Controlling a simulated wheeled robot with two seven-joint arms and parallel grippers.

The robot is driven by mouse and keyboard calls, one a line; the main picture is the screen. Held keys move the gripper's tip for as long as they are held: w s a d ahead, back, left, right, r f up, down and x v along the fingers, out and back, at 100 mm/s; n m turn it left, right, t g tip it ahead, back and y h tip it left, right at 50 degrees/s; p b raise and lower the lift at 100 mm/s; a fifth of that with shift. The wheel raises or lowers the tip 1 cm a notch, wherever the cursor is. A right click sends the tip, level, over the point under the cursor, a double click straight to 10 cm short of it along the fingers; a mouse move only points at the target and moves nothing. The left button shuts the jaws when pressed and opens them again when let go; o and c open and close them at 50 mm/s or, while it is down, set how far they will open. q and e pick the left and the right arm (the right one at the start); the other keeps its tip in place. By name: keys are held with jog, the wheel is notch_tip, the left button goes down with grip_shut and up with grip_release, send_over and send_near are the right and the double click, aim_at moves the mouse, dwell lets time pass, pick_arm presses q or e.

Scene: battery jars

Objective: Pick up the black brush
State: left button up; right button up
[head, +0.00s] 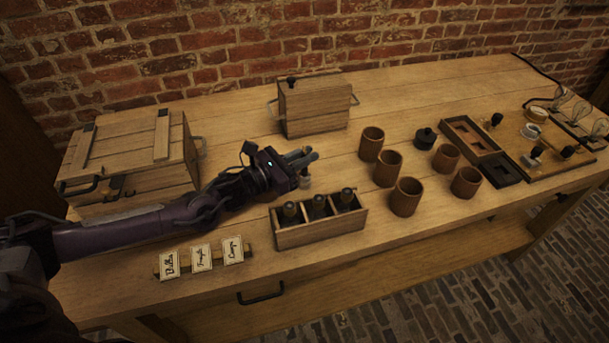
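My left gripper (303,156) reaches in from the left over the table, just behind the three-slot wooden crate. My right gripper is not in view.
The wooden crate (322,230) holds three dark bottles. Label cards (201,258) stand at the front edge. A large chest (128,165) is left, a lidded box (314,107) behind. Several brown cups (406,197), a black lidded jar (425,138) and trays (503,173) are right.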

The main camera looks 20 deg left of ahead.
pick_arm(q)
grip_shut()
jog(key=shift+r, duration=0.5)
notch_tip(320, 180, up, 19)
jog(key=b, duration=0.1)
jog(key=shift+b, duration=0.35)
dwell(1.2)
